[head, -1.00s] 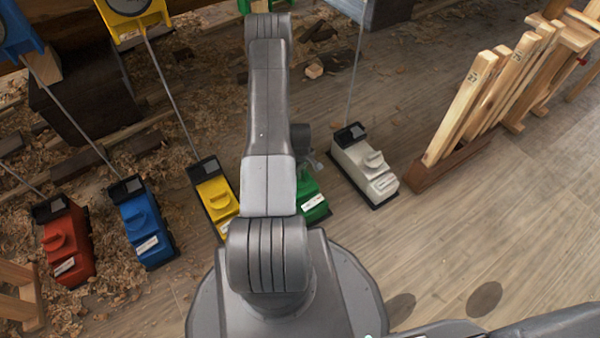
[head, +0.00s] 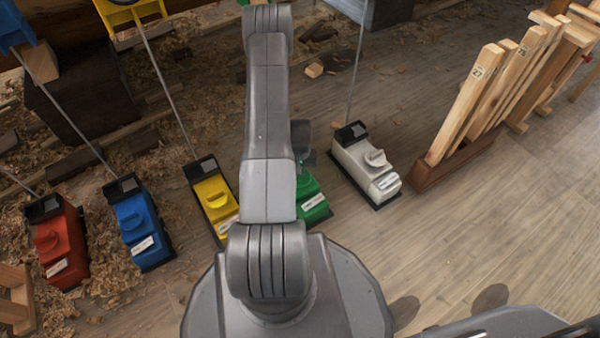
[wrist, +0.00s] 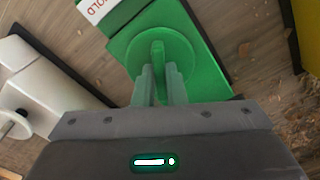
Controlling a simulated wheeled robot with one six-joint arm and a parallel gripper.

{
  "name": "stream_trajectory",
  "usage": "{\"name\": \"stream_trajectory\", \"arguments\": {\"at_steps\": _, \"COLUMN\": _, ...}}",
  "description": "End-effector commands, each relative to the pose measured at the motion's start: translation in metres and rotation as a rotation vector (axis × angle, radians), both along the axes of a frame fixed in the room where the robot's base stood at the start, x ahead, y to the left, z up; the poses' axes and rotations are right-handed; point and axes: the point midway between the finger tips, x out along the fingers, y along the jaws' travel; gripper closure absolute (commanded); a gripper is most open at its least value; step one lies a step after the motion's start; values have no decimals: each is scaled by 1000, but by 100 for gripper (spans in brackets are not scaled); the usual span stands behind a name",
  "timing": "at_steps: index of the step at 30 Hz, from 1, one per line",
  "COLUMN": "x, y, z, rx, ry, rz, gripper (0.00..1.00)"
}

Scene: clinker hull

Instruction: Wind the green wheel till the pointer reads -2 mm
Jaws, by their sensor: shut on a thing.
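The green unit (head: 314,199) stands on the floor, mostly hidden behind my arm in the head view. In the wrist view its round green wheel (wrist: 178,48) with a raised grip bar fills the upper middle. My gripper (wrist: 159,78) is shut on that bar, one finger on each side. A white label with red letters (wrist: 92,8) lies on the green unit's top, only partly in view. The pointer and its scale cannot be made out in either view.
A white unit (head: 365,165) stands close on the right. Yellow (head: 214,196), blue (head: 140,228) and red (head: 62,245) units stand to the left. A wooden rack (head: 455,163) holds upright numbered boards at the right.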

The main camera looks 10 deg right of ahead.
Motion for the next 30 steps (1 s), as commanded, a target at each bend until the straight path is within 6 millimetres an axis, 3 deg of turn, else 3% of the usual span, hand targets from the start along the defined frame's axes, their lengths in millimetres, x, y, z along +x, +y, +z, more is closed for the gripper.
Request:
{"name": "stream_trajectory", "arguments": {"at_steps": 12, "x": 1, "y": 0, "z": 0, "rx": -1, "ry": -2, "rz": -258, "gripper": 100}}
{"name": "stream_trajectory", "arguments": {"at_steps": 30, "x": 1, "y": 0, "z": 1, "rx": -1, "ry": -2, "rz": -324, "gripper": 100}}
